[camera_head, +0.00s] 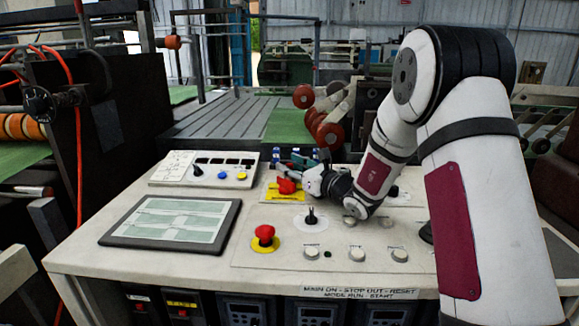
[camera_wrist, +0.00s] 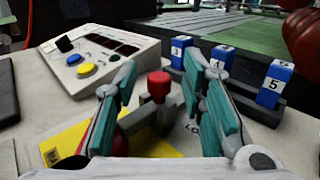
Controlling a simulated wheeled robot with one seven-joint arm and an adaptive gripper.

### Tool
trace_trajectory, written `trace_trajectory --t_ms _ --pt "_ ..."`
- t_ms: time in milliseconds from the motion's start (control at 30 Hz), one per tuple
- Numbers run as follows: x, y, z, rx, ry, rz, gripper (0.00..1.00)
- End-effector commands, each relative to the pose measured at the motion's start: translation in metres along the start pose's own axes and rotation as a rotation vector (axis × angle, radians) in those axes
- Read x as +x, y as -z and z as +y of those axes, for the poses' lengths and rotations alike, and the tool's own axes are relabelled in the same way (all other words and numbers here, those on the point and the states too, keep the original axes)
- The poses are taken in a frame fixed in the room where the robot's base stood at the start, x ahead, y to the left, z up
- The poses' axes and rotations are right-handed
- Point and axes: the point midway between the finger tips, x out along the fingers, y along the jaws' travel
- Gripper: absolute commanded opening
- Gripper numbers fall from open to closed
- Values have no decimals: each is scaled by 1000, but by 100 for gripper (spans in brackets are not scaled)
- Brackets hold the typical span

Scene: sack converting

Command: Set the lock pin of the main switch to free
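The main switch is a red handle (camera_head: 287,187) on a yellow plate (camera_head: 272,194) on the console. In the wrist view the handle (camera_wrist: 118,146) is partly hidden behind the left finger. A red knob (camera_wrist: 159,84) on a grey stem, apparently the lock pin, stands beside the plate. A label starting "LO" (camera_wrist: 193,127) lies near its base, partly covered. My gripper (camera_head: 294,168) is low over the console by the switch. In the wrist view my gripper (camera_wrist: 160,63) is open, with teal pads either side of the red knob and visible gaps to it.
Several blue numbered blocks (camera_wrist: 272,85) stand in a dark holder beyond the right finger. A button box (camera_head: 205,169) is at the left back. A red emergency button (camera_head: 265,234), a black selector (camera_head: 311,216) and a flat screen (camera_head: 172,222) occupy the console front.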

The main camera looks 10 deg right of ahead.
Motion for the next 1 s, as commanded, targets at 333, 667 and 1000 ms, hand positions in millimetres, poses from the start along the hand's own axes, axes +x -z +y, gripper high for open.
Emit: trace_trajectory --t_ms 333,667,1000 --pt "7 -1 0 1 0 -1 37" --pt "7 -1 0 1 0 -1 0" --pt "28 1 -20 -1 0 -2 0"
